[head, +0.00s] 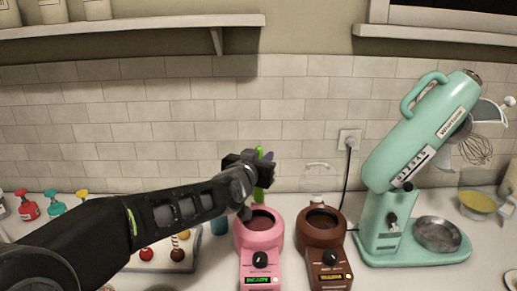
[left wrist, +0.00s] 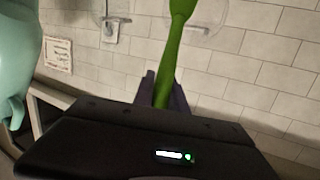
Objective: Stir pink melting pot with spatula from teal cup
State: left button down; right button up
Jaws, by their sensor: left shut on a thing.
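The pink melting pot (head: 262,268) stands on the counter, its round opening showing dark brown contents. My left gripper (head: 262,170) is shut on a green spatula (head: 259,194) just behind and above the pot's opening. The spatula is roughly upright; its lower end drops towards the back of the pot, and I cannot tell whether it is inside. In the left wrist view the green spatula (left wrist: 177,45) stands between the dark fingers (left wrist: 165,92). A small teal-blue piece (head: 220,225), perhaps the teal cup, shows beside the pot, mostly hidden by my arm. My right gripper is out of view.
A brown melting pot (head: 323,262) stands close to the pink pot's right. A large teal mixer (head: 392,215) is further right. A tray (head: 178,262) with small sweets lies left, partly behind my arm. Pump bottles (head: 28,207) stand at far left. A tiled wall closes the back.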

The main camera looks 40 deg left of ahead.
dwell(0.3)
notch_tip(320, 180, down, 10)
jog(key=b, duration=1)
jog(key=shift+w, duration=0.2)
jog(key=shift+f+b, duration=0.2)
jog(key=shift+b, duration=0.15)
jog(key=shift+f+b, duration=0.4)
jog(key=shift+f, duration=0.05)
dwell(0.4)
